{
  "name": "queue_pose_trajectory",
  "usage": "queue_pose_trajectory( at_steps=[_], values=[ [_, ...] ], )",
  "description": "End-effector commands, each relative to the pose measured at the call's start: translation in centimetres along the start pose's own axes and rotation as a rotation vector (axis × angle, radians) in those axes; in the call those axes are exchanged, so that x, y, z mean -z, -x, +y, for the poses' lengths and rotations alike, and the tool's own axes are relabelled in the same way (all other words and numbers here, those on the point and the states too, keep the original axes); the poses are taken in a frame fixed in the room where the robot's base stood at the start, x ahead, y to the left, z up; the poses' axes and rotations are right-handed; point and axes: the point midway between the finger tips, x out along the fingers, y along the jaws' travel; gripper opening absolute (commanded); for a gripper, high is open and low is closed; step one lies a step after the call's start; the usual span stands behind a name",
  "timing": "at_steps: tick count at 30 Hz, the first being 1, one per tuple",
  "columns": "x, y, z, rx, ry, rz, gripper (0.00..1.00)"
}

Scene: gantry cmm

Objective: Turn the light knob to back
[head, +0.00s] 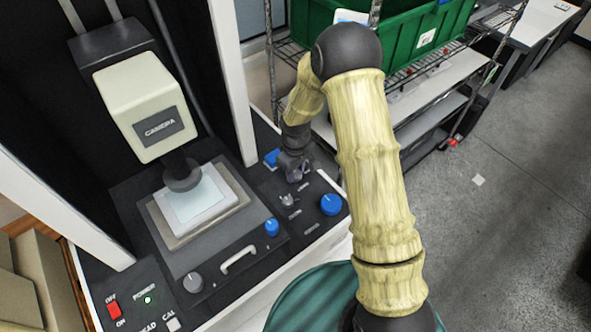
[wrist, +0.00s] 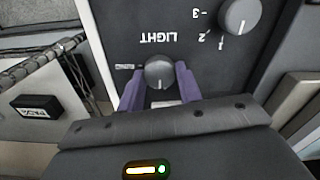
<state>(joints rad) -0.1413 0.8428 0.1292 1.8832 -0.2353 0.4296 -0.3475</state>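The light knob (wrist: 160,72) is a small round grey knob on a dark panel, beside the upside-down word LIGHT in the wrist view. My gripper (wrist: 160,82) has its two purple fingers on either side of this knob. The fingers look very close to its sides, but I cannot tell whether they press on it. A small white label shows left of the knob, and another lies partly hidden between the fingers. In the head view my gripper (head: 294,168) is low over the right part of the panel and hides the light knob.
A grey numbered knob (wrist: 238,15) is nearby; it also shows in the head view (head: 288,200). Blue knobs (head: 331,204) (head: 271,227), a white handle (head: 238,260) and a red switch (head: 114,310) are on the panel. A camera head (head: 140,95) and white post (head: 232,85) stand left.

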Motion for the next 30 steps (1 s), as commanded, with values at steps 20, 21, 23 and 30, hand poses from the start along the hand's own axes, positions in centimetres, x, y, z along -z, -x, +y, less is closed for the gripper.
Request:
queue_pose_trajectory(
  at_steps=[20, 21, 23, 30],
  values=[
    [0.04, -0.03, 0.05, -0.001, -0.121, 0.001, 0.11],
    [0.04, -0.05, 0.04, 0.0, -0.144, 0.001, 0.11],
    [0.05, -0.07, 0.01, 0.0, -0.184, 0.001, 0.11],
    [0.07, -0.04, 0.04, 0.0, -0.378, 0.001, 0.11]
  ],
)
